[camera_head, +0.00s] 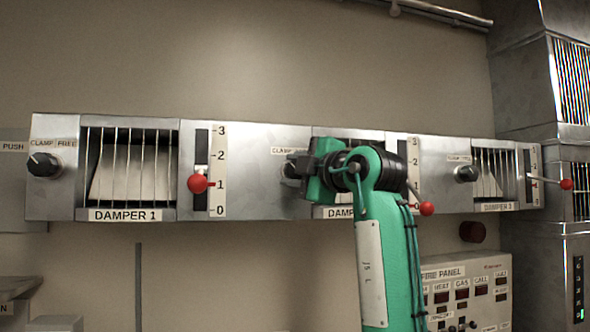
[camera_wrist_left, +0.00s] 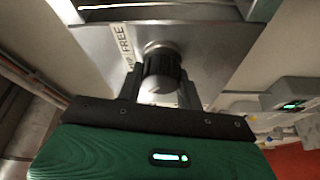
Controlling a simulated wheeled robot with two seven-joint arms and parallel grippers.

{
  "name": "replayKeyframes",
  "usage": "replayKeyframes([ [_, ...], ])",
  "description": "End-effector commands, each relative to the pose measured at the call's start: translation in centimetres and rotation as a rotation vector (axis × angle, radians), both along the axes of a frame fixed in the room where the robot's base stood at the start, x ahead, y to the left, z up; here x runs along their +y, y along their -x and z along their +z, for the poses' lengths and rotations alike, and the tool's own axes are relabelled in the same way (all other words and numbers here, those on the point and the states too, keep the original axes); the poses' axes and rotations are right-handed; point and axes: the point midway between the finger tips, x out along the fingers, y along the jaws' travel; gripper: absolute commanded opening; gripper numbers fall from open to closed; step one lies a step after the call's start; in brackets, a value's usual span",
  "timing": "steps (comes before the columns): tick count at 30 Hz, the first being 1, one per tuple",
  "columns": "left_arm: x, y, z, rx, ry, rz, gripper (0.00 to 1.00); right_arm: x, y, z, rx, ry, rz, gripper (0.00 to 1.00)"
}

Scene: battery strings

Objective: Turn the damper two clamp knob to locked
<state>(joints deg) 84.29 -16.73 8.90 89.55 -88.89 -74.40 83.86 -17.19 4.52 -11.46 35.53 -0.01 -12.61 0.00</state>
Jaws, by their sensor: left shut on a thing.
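The damper two clamp knob (camera_wrist_left: 162,76) is a black ribbed knob on a metal plate in the left wrist view. A label reading FREE (camera_wrist_left: 122,40) shows beside it; the rest of the label is partly hidden. My left gripper (camera_wrist_left: 160,92) is shut on the knob, one finger on each side. In the head view my green left arm reaches in front of the middle damper, with the gripper (camera_head: 292,168) at its knob. The arm hides most of this knob and part of its label there, so its pointer cannot be read. My right gripper is not in view.
Damper 1 (camera_head: 128,215) is at left with its own knob (camera_head: 43,164) and red-tipped lever (camera_head: 197,183). Damper 3's knob (camera_head: 466,173) is at right. Damper two's red lever ball (camera_head: 427,208) is close to my arm. A fire panel (camera_head: 466,290) is below right.

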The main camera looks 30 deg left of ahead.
Motion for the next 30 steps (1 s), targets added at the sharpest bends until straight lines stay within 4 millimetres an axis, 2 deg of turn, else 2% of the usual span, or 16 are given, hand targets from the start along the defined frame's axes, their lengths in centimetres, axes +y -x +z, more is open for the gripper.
replayKeyframes([
  [18,0.01,-0.02,-0.1,-0.032,0.031,0.0,0.14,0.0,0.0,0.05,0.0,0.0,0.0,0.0],
  [19,0.01,-0.02,-0.1,-0.032,0.031,0.0,0.38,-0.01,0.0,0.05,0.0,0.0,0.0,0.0],
  [22,0.01,-0.03,-0.1,-0.032,0.03,-0.001,0.57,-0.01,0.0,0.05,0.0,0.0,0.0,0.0],
  [30,-0.05,0.0,-0.08,-0.032,0.028,-0.001,0.57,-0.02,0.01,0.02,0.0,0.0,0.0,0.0],
])
